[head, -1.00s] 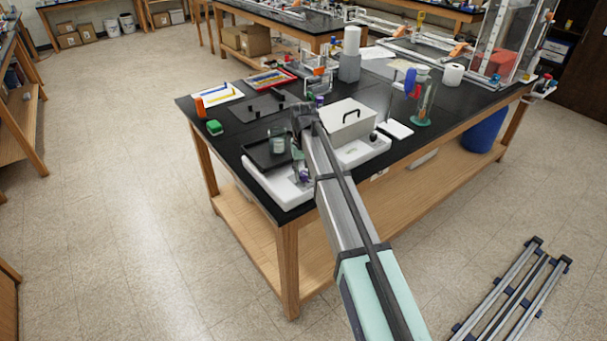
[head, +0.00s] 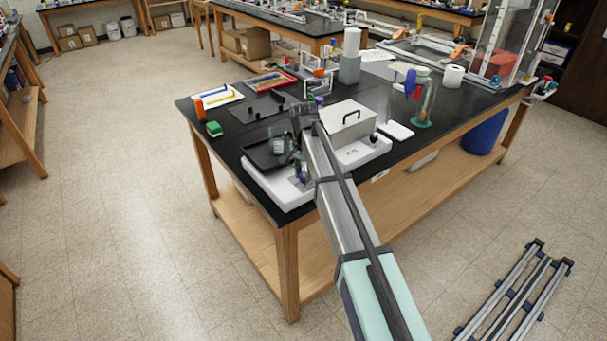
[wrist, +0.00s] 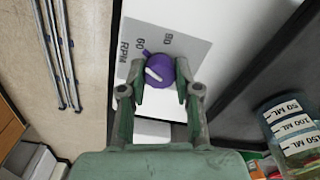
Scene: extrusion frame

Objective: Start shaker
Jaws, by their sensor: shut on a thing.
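The shaker is a white base (head: 285,197) with a black tray (head: 262,160) on top, at the near-left corner of the black bench. A clear beaker (head: 278,143) stands on the tray and shows large in the wrist view (wrist: 295,130), marked in ML. In the head view my arm partly hides the knob area.
A grey-white box with a black handle (head: 346,122) stands just right of the shaker. A green block (head: 214,129) and an orange cylinder (head: 199,108) are at the bench's left edge. A glass cylinder on a green base (head: 420,122) stands farther right.

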